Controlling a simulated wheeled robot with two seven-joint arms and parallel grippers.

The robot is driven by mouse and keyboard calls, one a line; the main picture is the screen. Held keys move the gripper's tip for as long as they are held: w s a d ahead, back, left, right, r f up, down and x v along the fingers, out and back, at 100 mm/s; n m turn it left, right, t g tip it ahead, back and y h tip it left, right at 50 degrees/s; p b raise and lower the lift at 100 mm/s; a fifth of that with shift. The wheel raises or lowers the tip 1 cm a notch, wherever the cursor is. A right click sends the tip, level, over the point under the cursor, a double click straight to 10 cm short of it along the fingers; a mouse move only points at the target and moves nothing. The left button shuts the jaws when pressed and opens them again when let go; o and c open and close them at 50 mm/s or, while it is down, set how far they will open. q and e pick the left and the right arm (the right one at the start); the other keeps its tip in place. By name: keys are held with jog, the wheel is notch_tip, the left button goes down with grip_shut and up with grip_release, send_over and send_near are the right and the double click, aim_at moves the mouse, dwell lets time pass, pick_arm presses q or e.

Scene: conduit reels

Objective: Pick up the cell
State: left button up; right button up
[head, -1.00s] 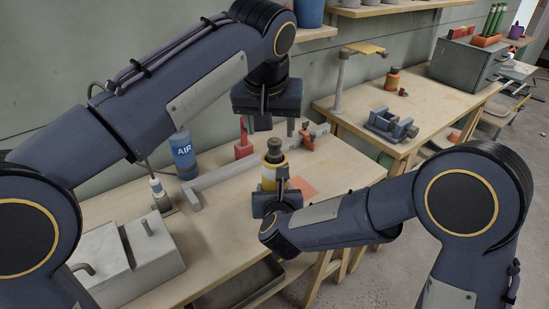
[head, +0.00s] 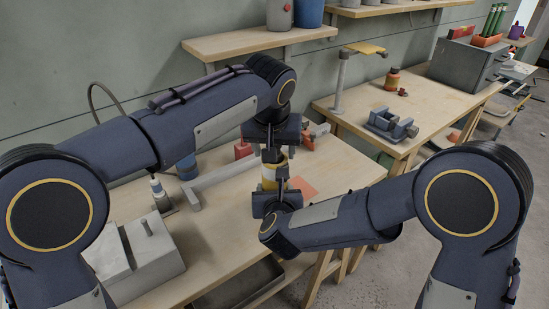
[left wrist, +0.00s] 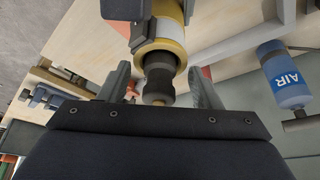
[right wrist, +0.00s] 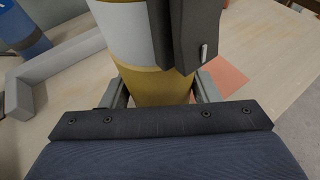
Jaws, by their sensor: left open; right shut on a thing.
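A yellow-and-white cylinder (head: 268,178) stands above the near workbench with a dark stepped plug (left wrist: 158,77) in its top end; I cannot tell which of the two is the cell. My right gripper (right wrist: 162,88) is shut on the yellow lower part of the cylinder. A dark block (right wrist: 187,35) sits on the cylinder's side in the right wrist view. My left gripper (left wrist: 160,88) is open above, its fingers on either side of the plug with gaps showing. In the head view my left gripper (head: 270,147) hides most of the plug.
A second bench (head: 350,105) stands behind right, with a vise (head: 390,124).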

pick_arm(q)
jog(key=c, duration=1.1)
notch_tip(320, 180, up, 10)
jog(key=shift+r, duration=0.1)
pick_arm(e)
jog(key=o, duration=1.3)
